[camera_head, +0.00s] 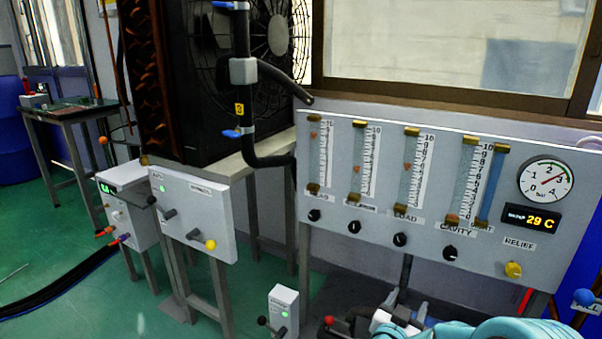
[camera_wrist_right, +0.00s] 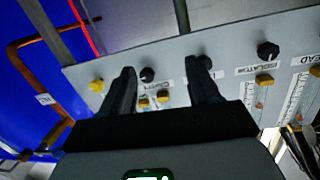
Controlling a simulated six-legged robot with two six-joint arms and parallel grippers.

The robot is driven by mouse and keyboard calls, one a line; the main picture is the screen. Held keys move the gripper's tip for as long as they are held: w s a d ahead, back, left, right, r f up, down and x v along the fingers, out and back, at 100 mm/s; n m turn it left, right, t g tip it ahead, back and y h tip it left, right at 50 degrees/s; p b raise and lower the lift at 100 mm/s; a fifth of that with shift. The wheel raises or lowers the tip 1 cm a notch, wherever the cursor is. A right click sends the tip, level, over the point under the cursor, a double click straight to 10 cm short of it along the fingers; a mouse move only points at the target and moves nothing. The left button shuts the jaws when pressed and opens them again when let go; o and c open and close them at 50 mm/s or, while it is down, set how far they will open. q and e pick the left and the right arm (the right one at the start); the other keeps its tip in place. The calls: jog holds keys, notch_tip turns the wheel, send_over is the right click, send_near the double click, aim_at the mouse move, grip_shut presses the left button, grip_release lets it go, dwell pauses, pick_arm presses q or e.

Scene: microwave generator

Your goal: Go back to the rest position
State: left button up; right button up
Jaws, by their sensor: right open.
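My right arm is teal and comes in at the bottom right of the head view. Its gripper (camera_head: 400,314) is low, in front of the grey flowmeter panel (camera_head: 470,250) and below its knobs. In the right wrist view the gripper (camera_wrist_right: 160,76) has its two dark fingers apart with nothing held between them. The panel (camera_wrist_right: 230,78) appears upside down behind the fingers. A black knob (camera_wrist_right: 147,75) shows between them, and a yellow knob (camera_wrist_right: 97,86) is left of them. Whether the fingers touch the panel I cannot tell. My left gripper is not in view.
The panel carries several flow tubes, a round gauge (camera_head: 546,181) and a 29 C display (camera_head: 531,219). A fan radiator (camera_head: 200,80) with a black hose (camera_head: 246,110) stands left. Small white boxes (camera_head: 284,312) stand near. Green floor (camera_head: 60,240) is partly clear; black cables (camera_head: 60,290) cross it.

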jog(key=s+a+f+n+g+y, duration=0.15)
jog(key=s+f+y, duration=0.3)
jog(key=f, duration=0.55)
jog(key=s+f+n+g+y, duration=0.3)
jog(key=s+f, duration=0.2)
jog(key=f, duration=0.5)
jog(key=s+a+f+n+g+y, duration=0.1)
jog(key=s+a+f+g+y, duration=0.25)
jog(key=s+a, duration=0.4)
jog(key=s+a+f+n+g+y, duration=0.1)
jog(key=s+a+f+g+y, duration=0.25)
jog(key=s, duration=0.75)
pick_arm(q)
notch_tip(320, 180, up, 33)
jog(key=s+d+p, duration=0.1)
jog(key=p, duration=3.3)
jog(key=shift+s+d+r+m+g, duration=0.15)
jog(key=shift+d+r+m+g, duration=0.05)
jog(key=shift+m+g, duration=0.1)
pick_arm(e)
jog(key=s+a+r, duration=0.1)
jog(key=r, duration=1.5)
jog(key=s+a+r+g, duration=0.1)
jog(key=s+r, duration=0.1)
jog(key=r, duration=1.4)
jog(key=shift+a+r, duration=0.2)
jog(key=shift+r, duration=0.1)
